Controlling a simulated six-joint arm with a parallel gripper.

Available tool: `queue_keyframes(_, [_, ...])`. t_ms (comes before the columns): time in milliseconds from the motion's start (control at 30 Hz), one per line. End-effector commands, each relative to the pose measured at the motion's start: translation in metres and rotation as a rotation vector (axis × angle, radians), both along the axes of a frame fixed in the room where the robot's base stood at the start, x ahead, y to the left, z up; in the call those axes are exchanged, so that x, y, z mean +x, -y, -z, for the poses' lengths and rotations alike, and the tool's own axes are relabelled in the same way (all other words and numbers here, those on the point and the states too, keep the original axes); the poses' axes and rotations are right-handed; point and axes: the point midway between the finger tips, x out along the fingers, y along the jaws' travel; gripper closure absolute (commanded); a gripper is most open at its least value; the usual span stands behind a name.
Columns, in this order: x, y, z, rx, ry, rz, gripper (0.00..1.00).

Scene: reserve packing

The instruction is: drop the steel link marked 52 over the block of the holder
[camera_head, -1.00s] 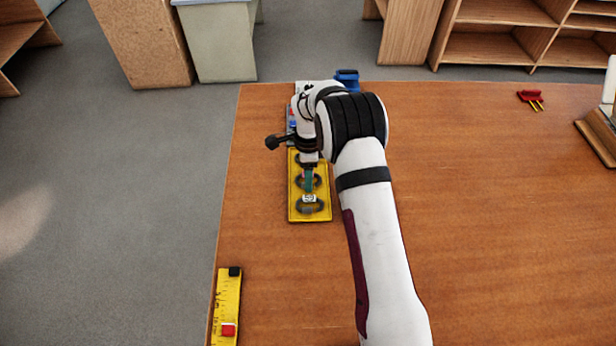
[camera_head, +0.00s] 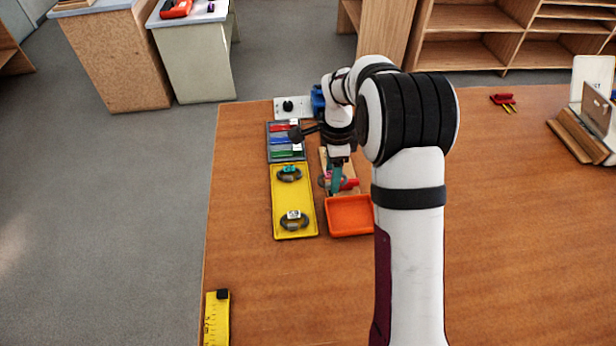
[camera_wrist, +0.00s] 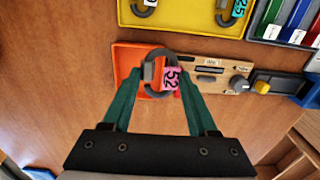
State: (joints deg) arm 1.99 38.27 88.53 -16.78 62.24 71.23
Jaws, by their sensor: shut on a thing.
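My gripper (camera_head: 337,186) is shut on the steel link marked 52 and holds it up near the orange tray. In the wrist view the dark link (camera_wrist: 150,72) sits between my green fingertips (camera_wrist: 158,77), its pink label 52 (camera_wrist: 172,78) facing the camera. In the head view this board (camera_head: 323,157) is mostly behind my gripper, with a red part (camera_head: 350,184) beside the fingers. I cannot make out the block clearly.
The orange tray (camera_head: 350,232) is directly beside the board. The yellow tray (camera_head: 281,205) holds two other links, one labelled teal (camera_head: 290,170) and one white (camera_head: 292,215). A grey rack (camera_head: 273,155) of coloured pieces stands behind it.

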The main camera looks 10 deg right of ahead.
Motion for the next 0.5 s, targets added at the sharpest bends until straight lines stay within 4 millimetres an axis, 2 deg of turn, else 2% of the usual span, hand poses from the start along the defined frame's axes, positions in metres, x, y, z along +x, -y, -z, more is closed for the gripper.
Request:
queue_keyframes(133, [0.0,0.014,-0.007,0.0,0.0,0.048,1.0])
queue_keyframes(233, [0.016,0.02,-0.005,-0.002,-0.001,0.213,1.0])
queue_keyframes(367, [0.049,0.028,0.003,-0.005,-0.001,0.584,1.0])
queue_keyframes(500, [0.081,0.038,0.015,-0.005,-0.001,1.046,1.0])
